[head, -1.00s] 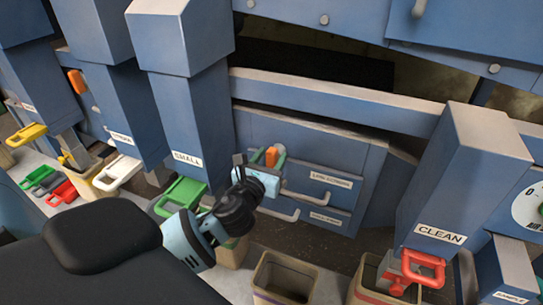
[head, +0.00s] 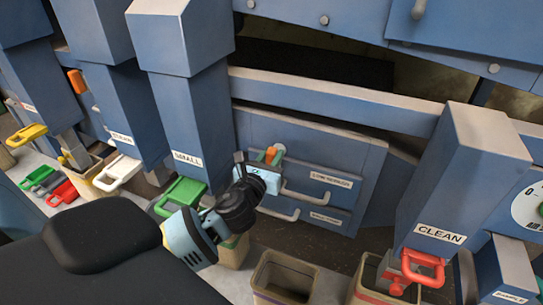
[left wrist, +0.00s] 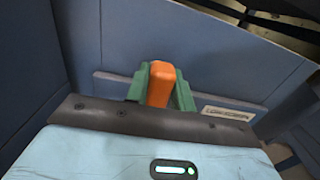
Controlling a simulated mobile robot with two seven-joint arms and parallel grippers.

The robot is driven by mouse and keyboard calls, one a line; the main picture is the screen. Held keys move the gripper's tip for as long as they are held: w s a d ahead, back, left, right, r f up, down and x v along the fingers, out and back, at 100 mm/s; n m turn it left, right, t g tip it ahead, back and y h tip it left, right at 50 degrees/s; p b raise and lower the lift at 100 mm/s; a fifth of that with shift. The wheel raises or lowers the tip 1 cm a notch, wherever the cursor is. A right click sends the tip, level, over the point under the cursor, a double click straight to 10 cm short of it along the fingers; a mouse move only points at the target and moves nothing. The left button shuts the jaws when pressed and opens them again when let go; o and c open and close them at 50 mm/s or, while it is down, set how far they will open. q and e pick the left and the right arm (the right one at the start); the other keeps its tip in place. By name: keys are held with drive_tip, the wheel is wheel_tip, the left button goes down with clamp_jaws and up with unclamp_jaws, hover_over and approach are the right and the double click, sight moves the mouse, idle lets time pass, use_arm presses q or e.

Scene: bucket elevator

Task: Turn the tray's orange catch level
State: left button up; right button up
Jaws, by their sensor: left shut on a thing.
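The orange catch (head: 271,155) sits at the left end of the upper blue tray front (head: 345,193), beside its handle. My left gripper (head: 273,158) is shut on the catch. In the left wrist view the catch (left wrist: 160,84) stands between the two green fingers, which touch both its sides. Its base is hidden behind my gripper body, so its exact angle to the tray front is hard to tell. My right gripper is not in view.
Below is a second drawer with a handle (head: 279,213). The chute marked SMALL (head: 187,120) with a green handle (head: 182,194) stands close left of my wrist. Open bins (head: 284,270) stand below. The chute marked CLEAN (head: 455,180) is at right.

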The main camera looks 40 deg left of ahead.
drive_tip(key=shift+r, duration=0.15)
use_arm(q)
drive_tip(key=n, duration=0.1)
drive_tip(key=n+p, duration=0.1)
drive_tip(key=n, duration=0.1)
drive_tip(key=shift+a, duration=0.25)
drive_tip(key=n, duration=0.5)
drive_tip(key=shift+s+a+f+n+p, duration=0.15)
drive_tip(key=shift+a+f+n+p, duration=0.15)
drive_tip(key=shift+a+p, duration=0.1)
drive_tip(key=shift+s+a+f+n, duration=0.1)
drive_tip(key=shift+f+n, duration=0.1)
drive_tip(key=shift+n, duration=1.3)
drive_tip(key=shift+w+a+f+n, duration=0.1)
drive_tip(key=shift+f+n, duration=0.15)
drive_tip(key=shift+n, duration=1.25)
drive_tip(key=shift+s+a+f+n, duration=0.1)
drive_tip(key=shift+f+n, duration=0.1)
drive_tip(key=shift+n, duration=1.3)
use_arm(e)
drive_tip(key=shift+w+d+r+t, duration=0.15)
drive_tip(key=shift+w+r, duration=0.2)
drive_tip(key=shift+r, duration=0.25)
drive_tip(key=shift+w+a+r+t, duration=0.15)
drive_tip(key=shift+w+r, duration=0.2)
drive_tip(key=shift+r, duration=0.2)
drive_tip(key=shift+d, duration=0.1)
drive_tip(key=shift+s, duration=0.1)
use_arm(q)
drive_tip(key=o, duration=1)
